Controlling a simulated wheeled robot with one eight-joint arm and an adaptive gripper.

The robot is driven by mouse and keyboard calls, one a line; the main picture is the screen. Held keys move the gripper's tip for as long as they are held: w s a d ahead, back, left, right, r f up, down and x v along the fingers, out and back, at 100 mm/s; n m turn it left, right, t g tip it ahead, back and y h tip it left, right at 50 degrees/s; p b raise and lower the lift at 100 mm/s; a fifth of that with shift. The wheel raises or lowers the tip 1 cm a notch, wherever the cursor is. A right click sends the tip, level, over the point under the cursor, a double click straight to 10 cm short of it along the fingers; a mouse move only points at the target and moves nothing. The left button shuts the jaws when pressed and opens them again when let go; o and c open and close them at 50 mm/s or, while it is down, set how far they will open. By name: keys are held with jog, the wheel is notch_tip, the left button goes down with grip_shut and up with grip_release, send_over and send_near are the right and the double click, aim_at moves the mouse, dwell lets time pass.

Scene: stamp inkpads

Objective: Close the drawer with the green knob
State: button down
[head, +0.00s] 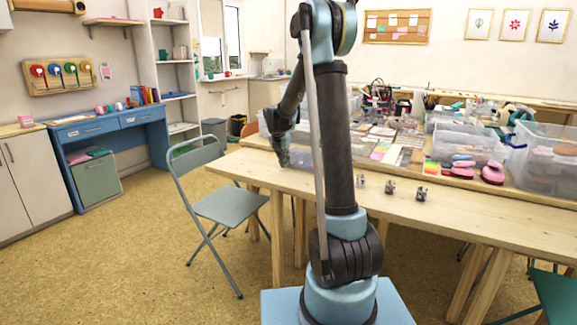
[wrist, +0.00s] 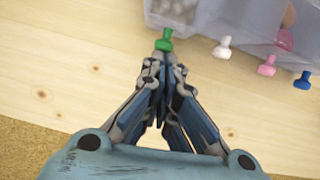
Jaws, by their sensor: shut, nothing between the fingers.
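A green knob (wrist: 163,40) is at the top middle of the wrist view, on the front of a translucent drawer (wrist: 172,14) that holds small grey things. How far this drawer stands out is not clear. My gripper (wrist: 164,64) is shut and empty, its fingertips just in front of the green knob; whether they touch it I cannot tell. In the head view my gripper (head: 283,160) is low over the table's left end, and my arm hides most of the drawer unit there.
White (wrist: 221,47), pink (wrist: 267,65) and blue (wrist: 302,80) knobs run off to the right. The wooden table (head: 480,213) carries small metallic pieces (head: 390,187) and clear bins (head: 465,145). A folding chair (head: 228,205) stands to the left. Bare wood lies left of the drawers.

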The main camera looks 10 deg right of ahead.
jog(key=shift+w+d, duration=0.45)
jog(key=shift+w, duration=0.25)
